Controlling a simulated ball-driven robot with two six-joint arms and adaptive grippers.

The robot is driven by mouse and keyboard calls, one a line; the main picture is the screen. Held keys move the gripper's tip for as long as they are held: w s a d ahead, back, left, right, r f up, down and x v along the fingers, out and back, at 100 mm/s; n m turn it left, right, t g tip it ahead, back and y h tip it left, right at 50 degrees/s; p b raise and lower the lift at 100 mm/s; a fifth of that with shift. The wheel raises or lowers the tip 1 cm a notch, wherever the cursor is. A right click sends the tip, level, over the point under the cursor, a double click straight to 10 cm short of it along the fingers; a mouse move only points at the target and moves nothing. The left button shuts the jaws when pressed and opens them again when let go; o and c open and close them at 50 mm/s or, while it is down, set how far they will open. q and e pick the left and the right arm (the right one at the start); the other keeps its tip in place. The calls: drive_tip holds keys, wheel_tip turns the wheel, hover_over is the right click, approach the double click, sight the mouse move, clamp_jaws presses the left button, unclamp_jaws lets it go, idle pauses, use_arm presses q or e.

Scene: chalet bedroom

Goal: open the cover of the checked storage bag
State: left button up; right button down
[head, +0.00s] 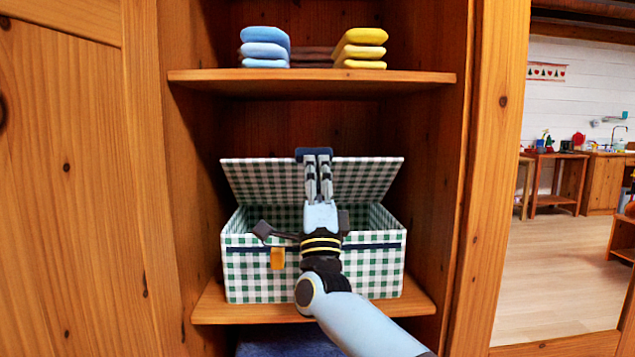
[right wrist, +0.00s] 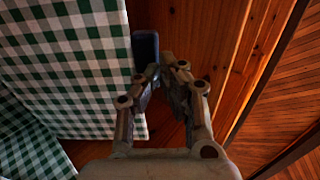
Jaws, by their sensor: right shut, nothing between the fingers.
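The green-and-white checked storage bag (head: 240,270) stands on a lower wooden shelf. Its checked cover (head: 250,180) is raised at the back and tilted, so the bag's top is open behind my right arm. A dark blue tab (head: 303,152) sits at the cover's upper edge; it also shows in the right wrist view (right wrist: 145,52). My right gripper (head: 318,162) is shut and empty, its fingertips in front of the cover's upper edge, close to the tab. Whether they touch it I cannot tell. My right arm hides part of the bag's front and opening. My left gripper is not in view.
The upper shelf (head: 220,77) carries folded blue cloths (head: 264,48) and yellow cloths (head: 360,48). Wooden side walls enclose the bag on both sides. An orange tag (head: 277,258) hangs on the bag's front. Dark blue fabric (head: 290,343) lies below the lower shelf (head: 235,312).

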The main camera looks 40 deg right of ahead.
sight(315, 148)
drive_tip(key=shift+w+r, duration=0.1)
idle(0.3)
drive_tip(key=w+r+g+p, duration=0.1)
drive_tip(key=r+p, duration=0.1)
drive_tip(key=p, duration=0.1)
drive_tip(key=w+d+r+y+p, duration=0.1)
drive_tip(key=r+p, duration=0.1)
drive_tip(key=p, duration=0.2)
drive_tip(key=w+d+r+g+p, duration=0.1)
drive_tip(key=r+p, duration=0.1)
drive_tip(key=p, duration=0.2)
drive_tip(key=shift+r+g+y, duration=0.2)
drive_tip(key=shift+g+y, duration=0.1)
drive_tip(key=w+d+r+g+y+p, duration=0.2)
drive_tip(key=w+p, duration=0.3)
drive_tip(key=p, duration=0.7)
drive_tip(key=shift+w+d+r+g+p, duration=0.4)
drive_tip(key=shift+d+r+g, duration=0.25)
drive_tip(key=shift+d, duration=0.1)
drive_tip(key=shift+f, duration=0.1)
